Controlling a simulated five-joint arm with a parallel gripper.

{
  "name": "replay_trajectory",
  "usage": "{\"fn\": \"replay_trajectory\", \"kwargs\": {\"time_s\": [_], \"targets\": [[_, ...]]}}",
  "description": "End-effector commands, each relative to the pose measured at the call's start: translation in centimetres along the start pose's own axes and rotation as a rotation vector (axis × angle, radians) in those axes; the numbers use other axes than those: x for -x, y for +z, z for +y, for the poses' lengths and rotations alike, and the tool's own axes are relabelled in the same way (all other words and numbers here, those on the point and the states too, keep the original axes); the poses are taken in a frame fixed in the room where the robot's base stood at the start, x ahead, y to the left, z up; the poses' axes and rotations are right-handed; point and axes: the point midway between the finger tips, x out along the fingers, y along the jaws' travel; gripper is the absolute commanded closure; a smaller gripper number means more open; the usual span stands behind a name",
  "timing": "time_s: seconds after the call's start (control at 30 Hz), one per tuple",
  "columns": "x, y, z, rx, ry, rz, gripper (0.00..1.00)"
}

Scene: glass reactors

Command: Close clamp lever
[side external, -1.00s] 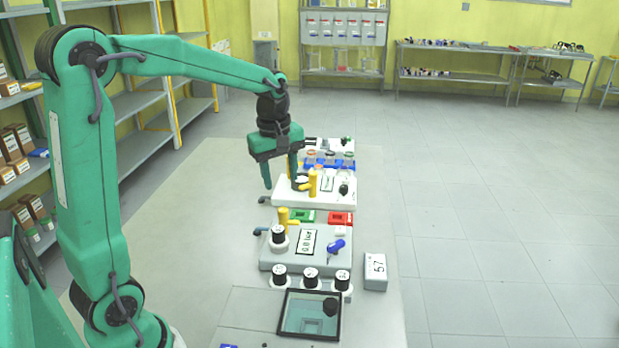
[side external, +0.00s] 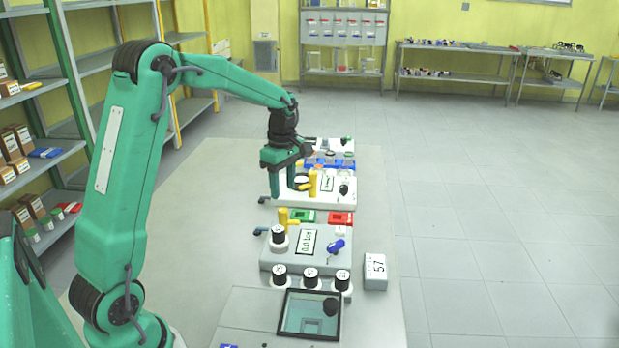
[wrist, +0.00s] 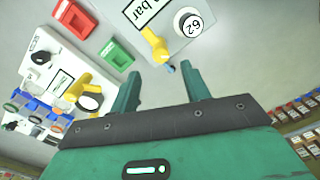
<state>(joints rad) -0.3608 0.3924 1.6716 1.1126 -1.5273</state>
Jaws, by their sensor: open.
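Two yellow clamp levers show. I cannot tell which is meant. My gripper (side external: 283,189) is open and empty, pointing down just left of the white unit's lever. In the wrist view its fingers (wrist: 160,78) touch neither lever.
Red (side external: 341,218) and green (side external: 301,216) blocks lie between the units. A blue handle (side external: 336,246) sits on the grey unit. A white box marked 57 (side external: 375,271) stands right. A black-framed panel (side external: 309,315) is in front. The table left of the units is clear.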

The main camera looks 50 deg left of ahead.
Motion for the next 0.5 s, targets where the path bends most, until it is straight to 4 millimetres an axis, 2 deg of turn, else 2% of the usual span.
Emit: {"fn": "replay_trajectory", "kwargs": {"time_s": [0.5], "targets": [[-5.9, 0.0, -0.1, -0.001, -0.003, 0.0, 0.53]]}}
